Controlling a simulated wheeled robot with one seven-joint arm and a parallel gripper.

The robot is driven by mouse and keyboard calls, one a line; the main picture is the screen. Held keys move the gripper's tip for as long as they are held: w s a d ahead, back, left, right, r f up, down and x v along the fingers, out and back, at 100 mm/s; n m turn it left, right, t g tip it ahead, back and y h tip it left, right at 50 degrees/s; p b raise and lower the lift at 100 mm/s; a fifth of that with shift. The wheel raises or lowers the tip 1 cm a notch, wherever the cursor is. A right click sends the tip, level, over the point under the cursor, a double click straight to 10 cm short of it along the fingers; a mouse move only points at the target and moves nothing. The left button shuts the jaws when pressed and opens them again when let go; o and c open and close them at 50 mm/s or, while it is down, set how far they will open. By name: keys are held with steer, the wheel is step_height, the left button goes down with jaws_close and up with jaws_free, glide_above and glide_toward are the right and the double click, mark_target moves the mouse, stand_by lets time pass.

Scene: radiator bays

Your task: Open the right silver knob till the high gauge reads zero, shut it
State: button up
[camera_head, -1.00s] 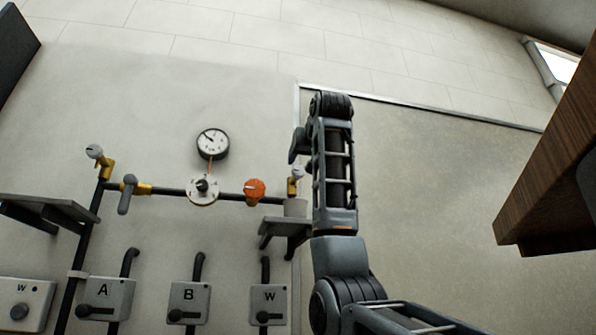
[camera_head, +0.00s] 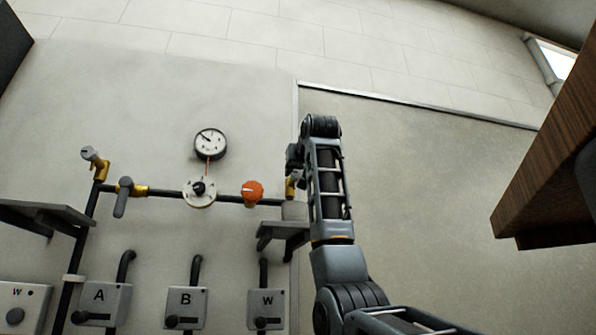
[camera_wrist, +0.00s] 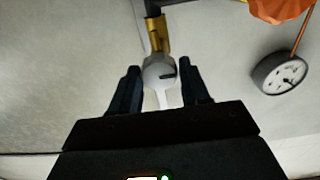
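The right silver knob (camera_wrist: 158,72) sits on a brass valve (camera_wrist: 157,34), seen in the wrist view. It has a dark slot-like mark. In the head view my arm hides the knob, and only some brass of that valve (camera_head: 290,188) shows. My gripper (camera_wrist: 160,75) is open, with one dark finger on each side of the knob and small gaps showing; whether it touches is unclear. The round white gauge (camera_head: 210,144) is high on the wall, its needle pointing up-left, numbers too small to read. It also shows in the wrist view (camera_wrist: 280,74).
A grey cup (camera_head: 294,210) stands on a small shelf (camera_head: 281,228) below the right valve. Along the pipe are an orange knob (camera_head: 252,191), a white round dial (camera_head: 199,192), a grey lever (camera_head: 122,198) and the left silver knob (camera_head: 88,153). A wooden piece (camera_head: 552,185) juts in at right.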

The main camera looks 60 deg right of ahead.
steer(key=c, duration=0.6)
steer(key=shift+c, duration=0.2)
steer(key=m, duration=1)
steer(key=shift+s+m, duration=0.1)
steer(key=shift+m, duration=0.3)
steer(key=shift+d+f+m, duration=0.1)
steer(key=shift+m, duration=1.1)
steer(key=shift+s, duration=0.1)
